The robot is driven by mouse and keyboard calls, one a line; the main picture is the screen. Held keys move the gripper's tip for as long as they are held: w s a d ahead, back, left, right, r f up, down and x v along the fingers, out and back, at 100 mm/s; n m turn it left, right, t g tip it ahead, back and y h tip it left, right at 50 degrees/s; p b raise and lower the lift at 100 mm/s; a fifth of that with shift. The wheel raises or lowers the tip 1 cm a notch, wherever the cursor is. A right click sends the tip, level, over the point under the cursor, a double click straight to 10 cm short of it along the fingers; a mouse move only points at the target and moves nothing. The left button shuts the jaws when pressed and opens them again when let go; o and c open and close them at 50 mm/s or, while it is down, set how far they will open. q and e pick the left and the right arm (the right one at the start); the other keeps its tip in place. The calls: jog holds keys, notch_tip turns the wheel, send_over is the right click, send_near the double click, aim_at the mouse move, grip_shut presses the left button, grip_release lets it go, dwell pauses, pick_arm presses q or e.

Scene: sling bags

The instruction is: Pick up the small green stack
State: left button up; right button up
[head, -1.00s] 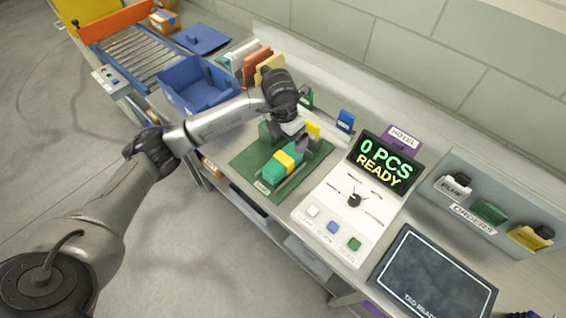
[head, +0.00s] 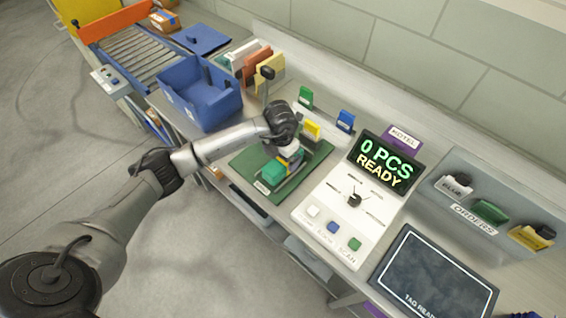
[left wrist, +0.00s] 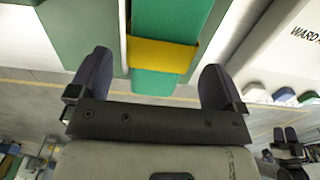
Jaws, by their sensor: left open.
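The small green stack (head: 274,173), a teal-green bundle, lies on the dark green mat (head: 240,162) in the head view. Its far part is hidden under my left gripper (head: 289,155). In the left wrist view the green stack (left wrist: 168,20) shows a yellow band (left wrist: 160,55) around it. My left gripper's fingers stand wide open in that view, one toward each side of the stack's near end, with gaps between. I cannot tell how far above the stack the fingertips are.
A blue bin (head: 212,103) stands left of the mat. A white counting device (head: 335,217) with a lit display (head: 385,164) stands close on the right. Small yellow (head: 312,129), green (head: 305,96) and blue (head: 345,121) items stand behind. A dark pad (head: 435,275) lies front right.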

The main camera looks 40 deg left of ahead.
aim_at(281, 163)
pick_arm(q)
jog(key=shift+w+a+f, duration=0.1)
jog(key=shift+f, duration=2.1)
jog(key=c, duration=1.2)
jog(key=shift+r, duration=0.2)
